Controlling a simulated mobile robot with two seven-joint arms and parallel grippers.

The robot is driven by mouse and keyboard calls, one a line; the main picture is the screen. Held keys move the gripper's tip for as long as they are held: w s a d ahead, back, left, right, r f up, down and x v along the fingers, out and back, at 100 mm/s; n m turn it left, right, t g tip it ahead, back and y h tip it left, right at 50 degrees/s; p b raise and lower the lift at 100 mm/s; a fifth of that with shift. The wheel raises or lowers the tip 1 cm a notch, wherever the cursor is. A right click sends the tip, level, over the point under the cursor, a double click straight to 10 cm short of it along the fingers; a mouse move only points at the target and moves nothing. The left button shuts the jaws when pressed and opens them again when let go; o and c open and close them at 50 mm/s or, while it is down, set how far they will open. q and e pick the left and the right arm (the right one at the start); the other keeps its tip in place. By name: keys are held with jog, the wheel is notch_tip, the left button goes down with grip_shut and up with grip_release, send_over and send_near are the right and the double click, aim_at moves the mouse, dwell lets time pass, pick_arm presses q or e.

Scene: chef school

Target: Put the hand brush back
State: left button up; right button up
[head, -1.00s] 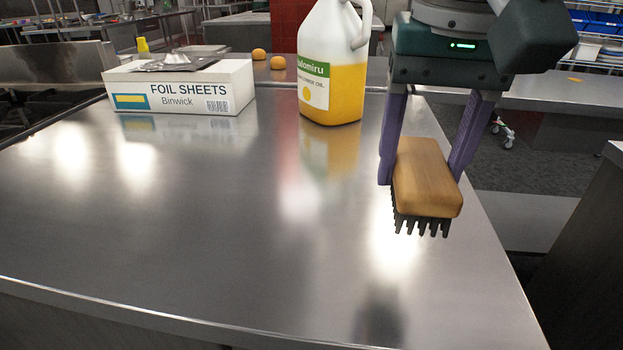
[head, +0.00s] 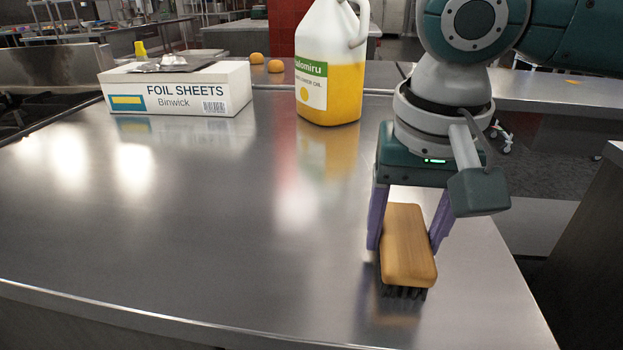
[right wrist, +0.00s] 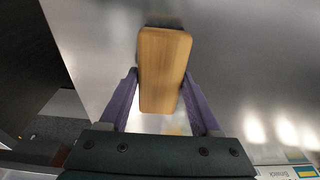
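The hand brush (head: 407,246) has a wooden back and dark bristles that point down. It is at the right part of the steel counter (head: 200,230), bristles at or just above the surface; I cannot tell if they touch. My right gripper (head: 409,240) has its purple fingers on both sides of the wooden back and is shut on it. The right wrist view shows the brush (right wrist: 164,70) between the two fingers (right wrist: 163,95). My left gripper is not in view.
A foil sheets box (head: 180,92) stands at the back left, and a jug of yellow liquid (head: 330,75) at the back middle. Two round buns (head: 275,66) lie behind. The counter's middle and front are clear. Its right edge is close to the brush.

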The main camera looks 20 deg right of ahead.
aim_at(406, 242)
jog(key=o, duration=0.4)
notch_tip(406, 242, up, 12)
jog(key=s+p, duration=0.1)
jog(key=p, duration=0.1)
jog(key=shift+s+a+p, duration=0.3)
jog(key=shift+a+p, duration=0.05)
jog(key=shift+a, duration=0.1)
